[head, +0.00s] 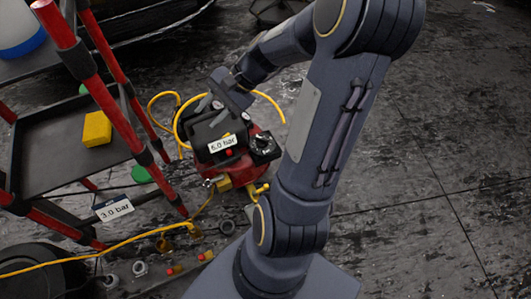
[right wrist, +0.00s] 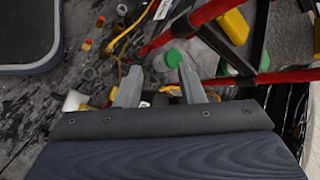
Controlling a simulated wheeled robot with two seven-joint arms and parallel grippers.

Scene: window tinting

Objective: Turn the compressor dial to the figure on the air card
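The red and black compressor (head: 232,165) stands on the floor left of centre in the head view. A white label on it (head: 222,143) reads "6.0 bar". A black part with a knob-like top (head: 263,147), possibly the dial, sits at its right side. The air card (head: 114,208) reads "3.0 bar" and is at the lower left. My left gripper is out of view.
A red-railed cart with a black tray (head: 55,150) stands at the left, with a yellow sponge (head: 97,129) on it. A yellow hose (head: 95,250) runs across the floor. Several small fittings (head: 170,245) lie near the bottom. The floor at the right is clear.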

